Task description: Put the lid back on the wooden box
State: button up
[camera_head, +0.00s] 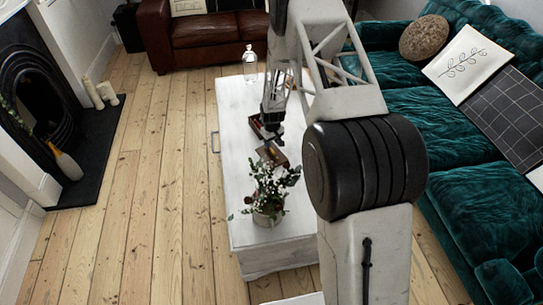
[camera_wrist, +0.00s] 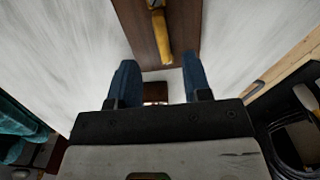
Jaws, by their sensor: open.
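The wooden box (camera_head: 262,127) sits on the white table, dark brown and partly hidden behind my gripper in the head view. A flat brown piece, apparently the lid (camera_head: 274,157), lies apart from it on the near side. In the wrist view the lid (camera_wrist: 141,20) shows at the top, with a yellow bar-like handle (camera_wrist: 161,34). My gripper (camera_head: 267,147) is over the table between box and lid. In the wrist view its blue fingers (camera_wrist: 160,72) are apart and nothing is clearly held. A small brown patch between them may be part of the box.
A potted plant (camera_head: 267,193) stands on the near part of the white table (camera_head: 240,228). A glass bottle (camera_head: 249,63) stands at its far end. A green sofa (camera_head: 465,190) is at the right, a fireplace (camera_head: 40,90) at the left. Open floorboards lie left of the table.

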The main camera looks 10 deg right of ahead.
aim_at(271, 150)
jog(key=shift+f, duration=0.5)
jog(key=shift+f, duration=0.1)
jog(key=shift+a+f, duration=0.15)
jog(key=shift+f, duration=2.35)
grip_shut()
